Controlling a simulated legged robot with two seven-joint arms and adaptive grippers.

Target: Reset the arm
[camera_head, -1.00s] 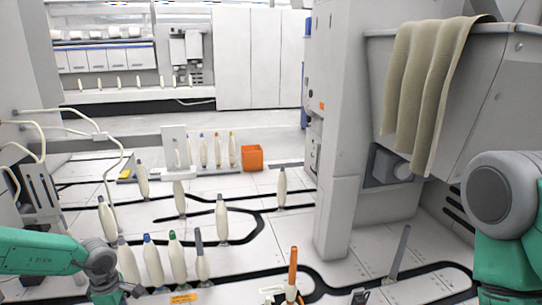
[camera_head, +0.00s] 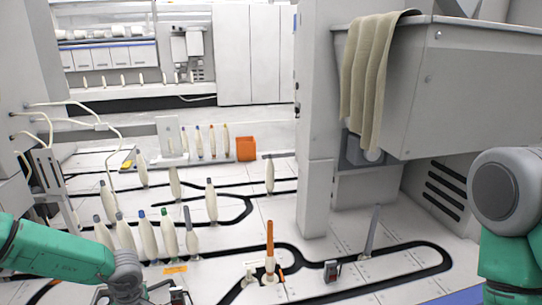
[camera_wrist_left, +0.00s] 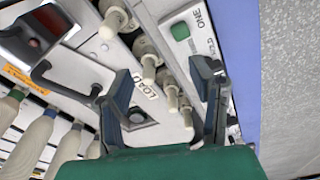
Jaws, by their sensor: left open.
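My left gripper (camera_head: 155,294) is at the bottom left of the head view, partly cut off by the lower edge. In the left wrist view its two dark fingers (camera_wrist_left: 162,80) are spread apart with nothing held between them. Behind the fingers is a white panel (camera_wrist_left: 70,72) with a dark handle, a green button (camera_wrist_left: 180,31) and a row of pale pegs (camera_wrist_left: 148,68). My right arm (camera_head: 505,225) shows at the right edge, but its gripper is outside the picture.
Several pale bobbins (camera_head: 148,236) stand in a row just beyond my left gripper. An orange-topped spindle (camera_head: 270,245) stands farther right. An orange box (camera_head: 245,148) is at the back. A beige cloth (camera_head: 369,85) hangs over a grey bin (camera_head: 465,95) on the right.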

